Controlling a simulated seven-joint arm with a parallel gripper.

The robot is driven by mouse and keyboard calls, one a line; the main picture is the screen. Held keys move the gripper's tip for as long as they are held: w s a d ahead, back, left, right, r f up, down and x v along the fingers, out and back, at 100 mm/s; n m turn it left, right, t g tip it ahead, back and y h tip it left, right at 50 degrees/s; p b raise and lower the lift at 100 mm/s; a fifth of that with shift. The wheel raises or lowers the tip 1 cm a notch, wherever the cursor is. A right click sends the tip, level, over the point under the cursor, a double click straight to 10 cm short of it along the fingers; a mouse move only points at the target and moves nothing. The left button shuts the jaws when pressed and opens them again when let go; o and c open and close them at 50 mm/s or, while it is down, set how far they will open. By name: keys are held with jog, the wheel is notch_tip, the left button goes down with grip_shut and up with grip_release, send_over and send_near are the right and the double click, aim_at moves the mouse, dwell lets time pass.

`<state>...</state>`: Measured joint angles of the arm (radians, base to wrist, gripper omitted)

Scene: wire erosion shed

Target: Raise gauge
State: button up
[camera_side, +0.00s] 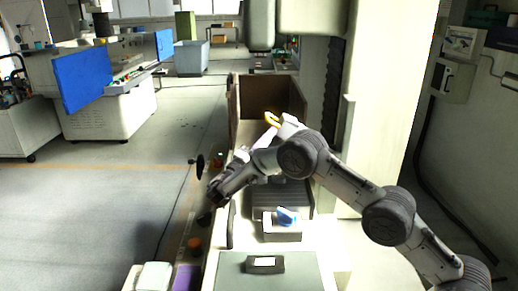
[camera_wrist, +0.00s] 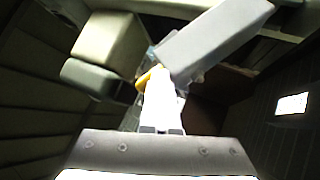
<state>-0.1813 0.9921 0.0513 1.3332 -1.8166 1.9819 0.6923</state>
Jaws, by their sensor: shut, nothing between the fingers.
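No part is plainly marked as the gauge. In the side view, a dark block with a pale window (camera_side: 264,264) lies flat on a grey-green plate (camera_side: 228,263) at the front and may be it. My gripper shows in the wrist view (camera_wrist: 160,92) as narrow white fingers, shut and empty, rising from a grey bolted plate. A curved yellow piece (camera_wrist: 150,77) shows at their tip; it also appears in the side view (camera_side: 271,118), high over the bed and well away from the dark block. I cannot tell whether the fingers touch it.
A blue piece (camera_side: 286,216) sits on a small box (camera_side: 282,232) behind the plate. The machine head (camera_side: 262,22) hangs above the bed; it shows near the gripper in the wrist view (camera_wrist: 108,42). A white column (camera_side: 385,90) stands right. Open floor (camera_side: 100,215) lies left.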

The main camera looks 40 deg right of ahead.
jog(key=shift+o, duration=1.1)
jog(key=shift+d+f, duration=0.3)
jog(key=shift+f, duration=0.15)
jog(key=shift+o, duration=0.8)
jog(key=shift+r, duration=0.1)
jog(key=shift+a, duration=0.15)
jog(key=shift+o, duration=0.4)
jog(key=shift+v, duration=0.8)
notch_tip(320, 180, up, 7)
jog(key=a, duration=0.1)
jog(key=shift+a, duration=0.35)
